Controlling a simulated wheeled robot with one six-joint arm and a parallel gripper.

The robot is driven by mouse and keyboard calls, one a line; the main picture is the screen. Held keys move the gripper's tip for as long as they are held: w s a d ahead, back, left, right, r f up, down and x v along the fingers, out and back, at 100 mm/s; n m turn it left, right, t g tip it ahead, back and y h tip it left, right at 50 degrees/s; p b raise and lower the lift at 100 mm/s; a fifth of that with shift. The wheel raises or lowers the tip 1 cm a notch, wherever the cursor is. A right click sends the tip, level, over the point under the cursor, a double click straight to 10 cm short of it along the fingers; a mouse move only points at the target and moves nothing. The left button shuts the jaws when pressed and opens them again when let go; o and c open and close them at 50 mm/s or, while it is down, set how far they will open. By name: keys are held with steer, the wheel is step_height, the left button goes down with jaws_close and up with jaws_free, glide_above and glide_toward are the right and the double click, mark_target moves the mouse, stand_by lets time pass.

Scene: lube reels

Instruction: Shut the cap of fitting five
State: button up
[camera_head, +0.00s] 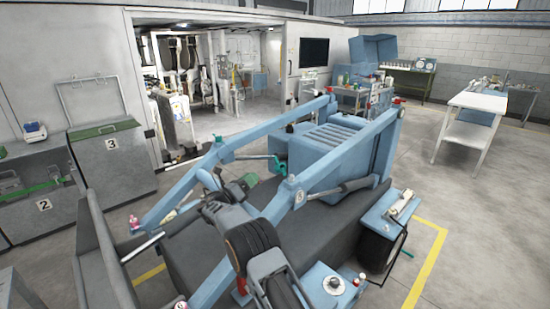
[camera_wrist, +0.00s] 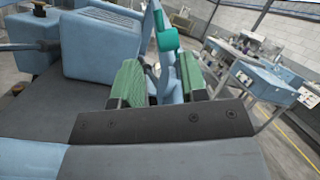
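My gripper (camera_head: 247,181) is over the blue machine in the head view, its green pads small and partly hidden. In the wrist view my gripper (camera_wrist: 160,82) is open, with two green ribbed pads apart. A teal part (camera_wrist: 167,40), perhaps a cap, stands on a blue upright just beyond the pads. I cannot tell whether the pads touch it. In the head view a teal part (camera_head: 277,166) shows right of my gripper by the blue ribbed block. A round label (camera_head: 299,197) on the blue arm is too small to read surely. I cannot tell which fitting is five.
The blue ribbed block (camera_head: 322,148) and the blue lift arm (camera_head: 345,162) stand close around my gripper. A blue box (camera_head: 384,232) with a handle is at right. A white table (camera_head: 478,102) stands farther off. Grey floor is free at right.

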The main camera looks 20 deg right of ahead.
mark_target(278, 164)
steer(key=p+x, duration=0.1)
steer(key=x, duration=0.3)
steer(key=p+x, duration=0.1)
steer(key=x, duration=0.4)
steer(key=p+x, duration=0.1)
steer(key=x, duration=0.3)
steer(key=shift+w+r, duration=0.25)
steer(key=shift+w, duration=0.05)
jaws_close()
